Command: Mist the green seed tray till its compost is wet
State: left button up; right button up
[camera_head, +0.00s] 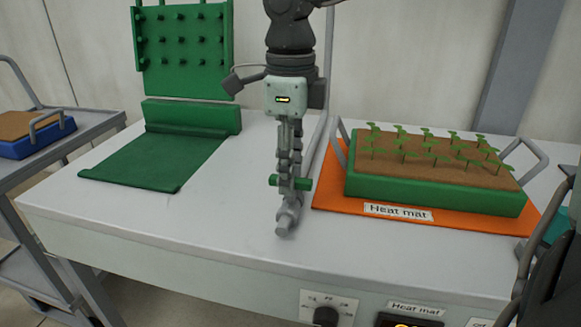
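The green seed tray (435,196) stands on the right of the table, with rows of small green seedlings. Its compost (475,178) is an even mid-brown with no visible sheen or droplets. Grey wire handles rise at both ends.
An orange heat mat (335,196) lies under the tray. A trolley with a blue tray (38,142) stands further left.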

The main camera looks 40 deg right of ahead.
pick_arm(q)
jog(key=shift+w+r, duration=0.1)
jog(key=shift+w, duration=0.1)
pick_arm(e)
grip_shut()
